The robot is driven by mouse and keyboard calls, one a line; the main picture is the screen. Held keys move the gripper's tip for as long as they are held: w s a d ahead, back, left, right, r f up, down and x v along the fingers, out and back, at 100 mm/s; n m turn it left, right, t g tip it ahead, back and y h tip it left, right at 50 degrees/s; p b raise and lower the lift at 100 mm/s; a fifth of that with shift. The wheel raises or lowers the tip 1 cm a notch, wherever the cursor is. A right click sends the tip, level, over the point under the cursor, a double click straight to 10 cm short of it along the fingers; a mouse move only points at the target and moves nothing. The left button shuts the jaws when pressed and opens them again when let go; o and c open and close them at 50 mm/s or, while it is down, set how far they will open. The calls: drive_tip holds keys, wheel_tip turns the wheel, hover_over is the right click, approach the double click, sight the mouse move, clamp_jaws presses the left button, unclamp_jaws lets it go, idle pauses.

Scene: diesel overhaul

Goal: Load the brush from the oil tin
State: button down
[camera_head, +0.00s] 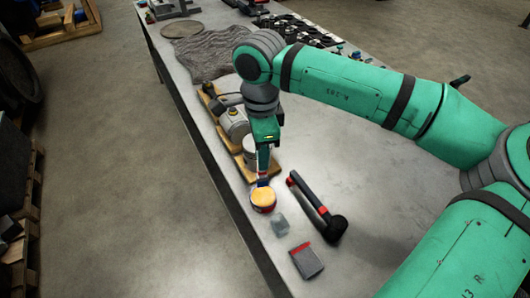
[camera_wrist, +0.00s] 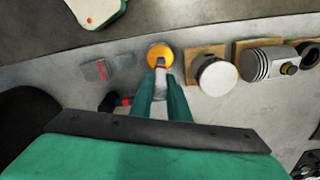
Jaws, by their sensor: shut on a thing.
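The oil tin (camera_head: 263,200) stands near the table's left edge, with amber oil filling its round top. It also shows at the top middle of the wrist view (camera_wrist: 159,50). My gripper (camera_head: 263,166) points down just behind the tin in the head view and is shut on the brush (camera_wrist: 160,64). Only a small piece of the brush shows past the fingertips, at the near rim of the tin in the wrist view. I cannot tell whether the bristles are in the oil or only above it; the rest of the brush is hidden by the fingers.
A black tool with red parts (camera_head: 316,205) lies right of the tin. A small clear block (camera_head: 280,224) and a grey-and-red box (camera_head: 306,261) lie in front. Pistons (camera_head: 234,124) on wooden blocks stand behind, near a crumpled grey cloth (camera_head: 208,52). The table's right front is clear.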

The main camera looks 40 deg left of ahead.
sight(262, 178)
drive_tip(key=shift+s+a+r+n, duration=0.1)
drive_tip(key=shift+r+n, duration=0.2)
drive_tip(key=shift+n, duration=0.6)
drive_tip(key=shift+f, duration=0.1)
drive_tip(key=shift+w+d+f, duration=0.1)
drive_tip(key=shift+w+f, duration=0.05)
drive_tip(key=shift+f, duration=1.3)
drive_tip(key=shift+w+d+f, duration=0.1)
drive_tip(key=shift+w+f, duration=0.05)
drive_tip(key=shift+f, duration=1.3)
drive_tip(key=shift+s+f, duration=0.1)
drive_tip(key=shift+s, duration=0.05)
drive_tip(key=shift+f, duration=0.45)
